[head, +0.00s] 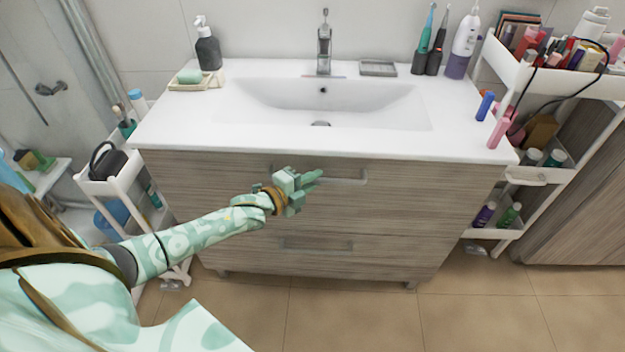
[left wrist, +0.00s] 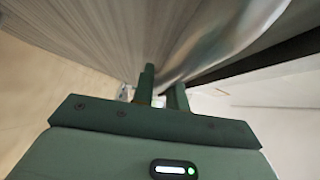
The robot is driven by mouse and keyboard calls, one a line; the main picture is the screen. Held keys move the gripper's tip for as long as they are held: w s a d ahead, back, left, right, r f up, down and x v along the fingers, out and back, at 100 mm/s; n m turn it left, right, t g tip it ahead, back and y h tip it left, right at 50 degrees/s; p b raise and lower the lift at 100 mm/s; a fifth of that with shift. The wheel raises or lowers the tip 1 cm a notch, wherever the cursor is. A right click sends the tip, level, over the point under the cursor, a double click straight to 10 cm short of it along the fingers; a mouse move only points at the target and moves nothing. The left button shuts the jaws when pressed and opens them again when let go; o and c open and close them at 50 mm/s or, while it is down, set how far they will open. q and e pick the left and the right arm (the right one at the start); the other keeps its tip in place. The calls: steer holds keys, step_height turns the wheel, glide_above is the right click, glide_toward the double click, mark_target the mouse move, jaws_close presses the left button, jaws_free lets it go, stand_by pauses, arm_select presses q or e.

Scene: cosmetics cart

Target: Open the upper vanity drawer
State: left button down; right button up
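The wood-grain vanity has an upper drawer (head: 420,195) just under the white countertop, with a pale bar handle (head: 348,178). Its front looks flush with the vanity in the head view. My left gripper (head: 314,177) is at this handle, its fingers in front of the handle's middle part. In the left wrist view the fingers (left wrist: 162,92) stand a narrow gap apart, and the shiny handle (left wrist: 215,42) runs down into that gap. They look shut on it, though the contact is partly hidden. My right gripper is not in view.
A lower drawer handle (head: 317,246) is below. The white sink top (head: 180,135) overhangs the drawers. A white cart (head: 100,187) stands left, and a loaded white cart (head: 540,175) stands right. Tiled floor (head: 350,310) in front of the vanity is clear.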

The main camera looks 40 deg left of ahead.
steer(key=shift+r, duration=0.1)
